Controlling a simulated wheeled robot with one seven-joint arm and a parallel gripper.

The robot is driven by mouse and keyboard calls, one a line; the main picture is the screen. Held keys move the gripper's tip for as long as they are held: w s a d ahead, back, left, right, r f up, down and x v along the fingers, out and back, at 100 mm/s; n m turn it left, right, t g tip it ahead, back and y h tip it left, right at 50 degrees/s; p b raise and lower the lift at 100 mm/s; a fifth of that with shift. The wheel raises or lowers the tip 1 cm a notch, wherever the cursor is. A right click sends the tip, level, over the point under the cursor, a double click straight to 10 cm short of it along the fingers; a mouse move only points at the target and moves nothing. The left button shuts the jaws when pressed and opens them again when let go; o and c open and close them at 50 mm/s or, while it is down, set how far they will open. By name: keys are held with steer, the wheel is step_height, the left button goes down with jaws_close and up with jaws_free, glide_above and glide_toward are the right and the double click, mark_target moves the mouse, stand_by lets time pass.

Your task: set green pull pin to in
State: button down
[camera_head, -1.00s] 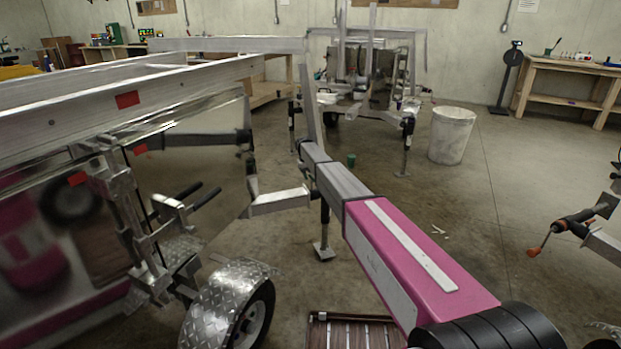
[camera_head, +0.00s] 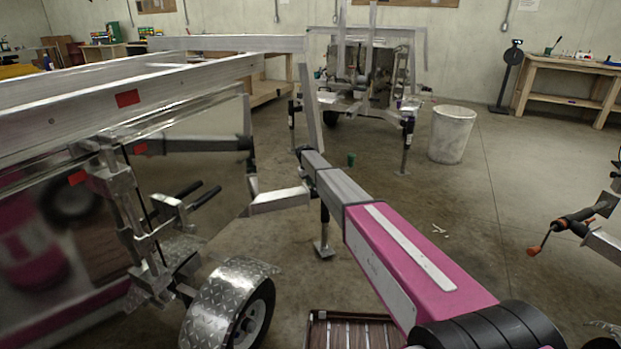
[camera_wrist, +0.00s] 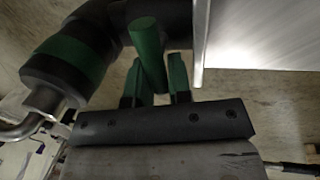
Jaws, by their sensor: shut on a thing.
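In the wrist view, a green rounded rod, which looks like the green pull pin (camera_wrist: 146,42), stands between the two green fingers of my gripper (camera_wrist: 156,68). The gripper is shut on it. The pin's far end meets a dark rounded part, and where it seats is hidden. In the head view I cannot make out the pin or the fingers. My pink and grey arm reaches away towards the middle of the floor, close to the near aluminium trailer (camera_head: 150,110).
In the wrist view, a bright metal panel (camera_wrist: 262,35) is close on the right, and a black cylinder with a green band (camera_wrist: 75,60) is on the left. In the head view, a second trailer (camera_head: 375,75) and a white bin (camera_head: 452,133) stand behind.

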steer(key=shift+f, duration=0.2)
steer(key=c, duration=1.1)
jaws_free()
steer(key=r, duration=0.3)
steer(key=a+r, duration=0.1)
steer(key=r, duration=0.3)
steer(key=s+a+r, duration=0.1)
steer(key=r, duration=0.2)
steer(key=shift+r, duration=0.3)
